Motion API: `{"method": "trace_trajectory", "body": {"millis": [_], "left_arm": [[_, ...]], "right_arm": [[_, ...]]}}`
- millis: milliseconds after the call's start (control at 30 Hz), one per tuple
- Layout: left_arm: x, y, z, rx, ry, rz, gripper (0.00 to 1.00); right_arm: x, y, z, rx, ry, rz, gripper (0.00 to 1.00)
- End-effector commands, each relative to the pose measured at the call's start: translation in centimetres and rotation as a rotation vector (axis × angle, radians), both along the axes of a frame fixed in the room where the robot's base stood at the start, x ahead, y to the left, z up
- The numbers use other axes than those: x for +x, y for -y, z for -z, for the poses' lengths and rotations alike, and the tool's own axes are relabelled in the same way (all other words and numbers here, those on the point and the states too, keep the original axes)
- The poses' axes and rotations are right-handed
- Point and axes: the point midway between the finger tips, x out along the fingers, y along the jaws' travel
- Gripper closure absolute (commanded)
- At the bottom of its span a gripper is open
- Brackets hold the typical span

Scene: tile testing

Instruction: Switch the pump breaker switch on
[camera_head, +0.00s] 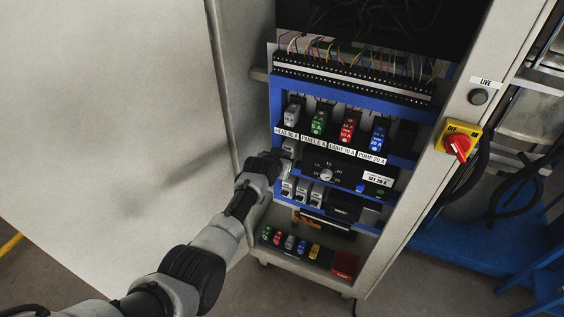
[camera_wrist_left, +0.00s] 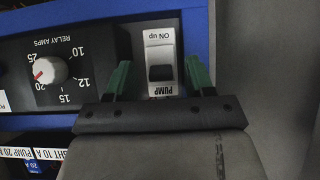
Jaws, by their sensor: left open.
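The pump breaker switch is a pale block with a black toggle. In the left wrist view the pump breaker switch (camera_wrist_left: 160,50) appears upside down, with labels reading PUMP and ON up. I cannot tell its toggle's position for sure. My left gripper (camera_wrist_left: 159,74) is open, with one green-tipped finger on each side of the switch and nothing held. Whether the fingers touch it is unclear. In the head view my left gripper (camera_head: 279,160) is at the left edge of the cabinet's middle row and hides part of that spot. My right gripper is not in view.
The relay dial (camera_head: 326,174) sits just right of my gripper; it also shows in the left wrist view (camera_wrist_left: 47,71). Several coloured fuses (camera_head: 348,128) stand above, and several grey breakers (camera_head: 302,191) below. The cabinet's left wall (camera_head: 243,100) is close. A red rotary handle (camera_head: 458,147) is at right.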

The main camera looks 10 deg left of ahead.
Motion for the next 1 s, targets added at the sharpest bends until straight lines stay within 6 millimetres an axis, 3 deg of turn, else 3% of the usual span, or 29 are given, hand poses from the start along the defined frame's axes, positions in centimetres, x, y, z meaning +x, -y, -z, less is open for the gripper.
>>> {"method": "trace_trajectory", "body": {"millis": [267,600,1000], "left_arm": [[-0.6,-0.2,-0.6,0.000,0.001,0.000,0.47],[-4.4,-1.5,-3.5,0.001,0.001,0.000,0.47],[-8.0,-2.6,-6.0,0.000,0.000,0.000,0.47]], "right_arm": [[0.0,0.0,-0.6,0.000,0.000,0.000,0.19],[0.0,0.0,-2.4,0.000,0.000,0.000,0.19],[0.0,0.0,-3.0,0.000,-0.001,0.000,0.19]]}}
